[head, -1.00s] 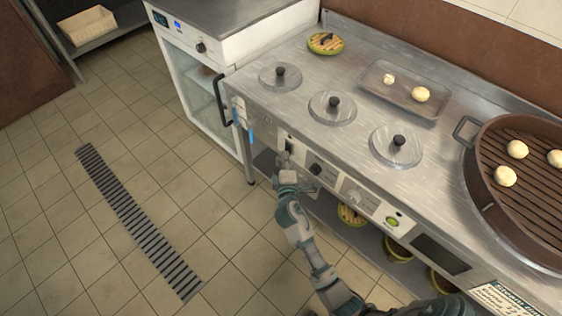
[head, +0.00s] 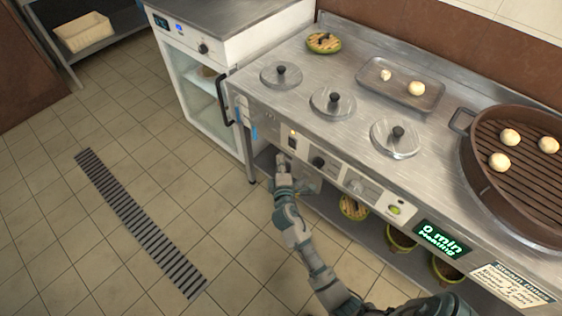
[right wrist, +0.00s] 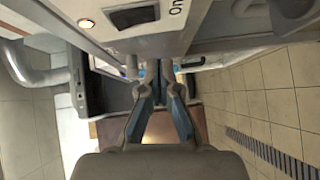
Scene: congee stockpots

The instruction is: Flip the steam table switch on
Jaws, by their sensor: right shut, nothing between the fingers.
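The steam table (head: 330,60) has a front panel with a small dark switch (head: 293,143) near its left end. A small lamp (head: 292,132) beside the switch glows. In the right wrist view the switch (right wrist: 133,16) is a black rocker in a pale panel, next to the lit lamp (right wrist: 86,23) and an "On" label (right wrist: 177,6). My right gripper (head: 281,160) is shut and empty, just below the switch and apart from it. It also shows in the right wrist view (right wrist: 159,75). The display (head: 441,240) is lit green and reads "0 min Heating". My left gripper is not in view.
Round lids (head: 332,101) and a tray (head: 425,95) with buns lie on the table top. A large brown steamer (head: 478,180) stands at the right. Knobs (head: 318,162) line the panel. A white cabinet (head: 190,80) stands at the left. The tiled floor in front is clear.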

